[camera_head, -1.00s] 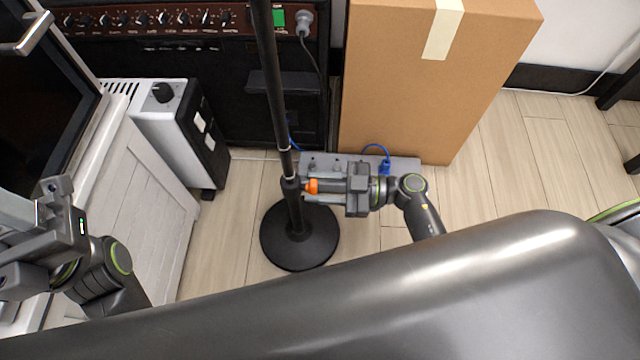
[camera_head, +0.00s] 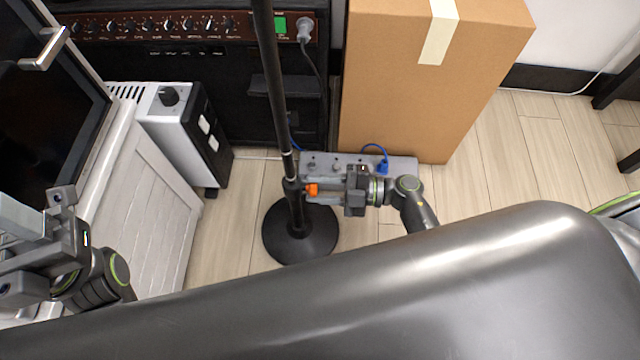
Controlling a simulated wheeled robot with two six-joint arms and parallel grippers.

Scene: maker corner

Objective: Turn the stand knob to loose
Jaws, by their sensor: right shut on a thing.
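The stand is a black pole (camera_head: 277,100) rising from a round black base (camera_head: 318,241) on the wood floor. Its orange knob (camera_head: 312,190) sticks out to the right from the collar low on the pole. My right gripper (camera_head: 318,188) comes in from the right and is shut on the orange knob. The fingers partly hide the knob. My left gripper (camera_head: 30,245) is at the left edge, away from the stand. Whether its fingers are open or shut does not show clearly.
A grey power strip (camera_head: 400,165) with a blue plug lies behind my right gripper. A cardboard box (camera_head: 420,100) and a black amplifier (camera_head: 190,70) stand behind. A white-and-black heater (camera_head: 175,120) and a white cabinet (camera_head: 150,200) are on the left.

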